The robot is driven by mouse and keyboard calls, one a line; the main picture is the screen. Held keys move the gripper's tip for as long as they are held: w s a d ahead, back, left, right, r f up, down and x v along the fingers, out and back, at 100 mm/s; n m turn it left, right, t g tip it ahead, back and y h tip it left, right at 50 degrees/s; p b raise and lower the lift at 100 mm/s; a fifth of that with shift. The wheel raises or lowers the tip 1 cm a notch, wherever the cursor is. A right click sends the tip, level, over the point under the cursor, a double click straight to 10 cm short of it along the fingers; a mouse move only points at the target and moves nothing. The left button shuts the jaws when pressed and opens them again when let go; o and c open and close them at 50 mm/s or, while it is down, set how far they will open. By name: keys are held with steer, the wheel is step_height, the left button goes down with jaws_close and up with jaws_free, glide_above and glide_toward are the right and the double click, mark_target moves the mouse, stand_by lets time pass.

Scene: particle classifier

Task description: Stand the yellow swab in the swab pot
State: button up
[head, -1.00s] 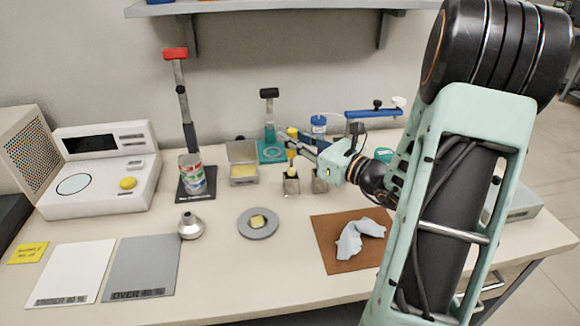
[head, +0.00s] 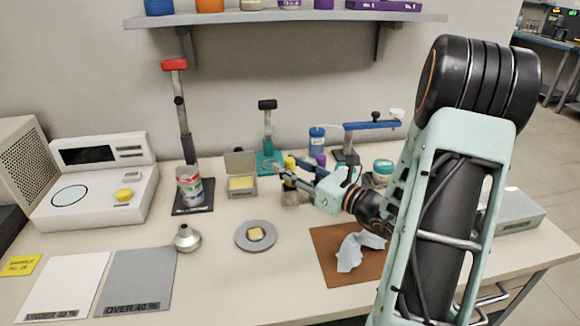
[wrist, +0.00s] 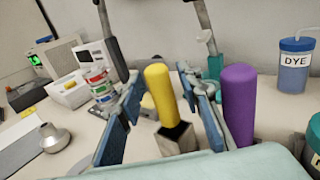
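The yellow swab (wrist: 161,92) shows in the wrist view between my two blue-padded fingers. Its lower end goes into the square opening of a small metal pot (wrist: 176,137), and it leans slightly. My gripper (wrist: 160,100) is open around the swab, with a finger on each side and narrow gaps visible. In the head view the yellow swab (head: 289,165) shows above the pot, which my gripper (head: 286,174) partly hides. A purple swab (wrist: 237,105) stands just outside my right finger; it also shows in the head view (head: 320,160).
A blue dye bottle (wrist: 295,65) stands behind at the right. A tray with yellow material (head: 241,184), a can on a stand (head: 189,185) and a grey dish (head: 256,236) are to the left. A brown mat (head: 325,262) with a crumpled cloth lies in front.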

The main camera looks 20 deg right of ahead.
steer(key=shift+r, duration=0.25)
steer(key=p+v, duration=0.1)
steer(key=v, duration=1.1)
steer(key=shift+f, duration=0.1)
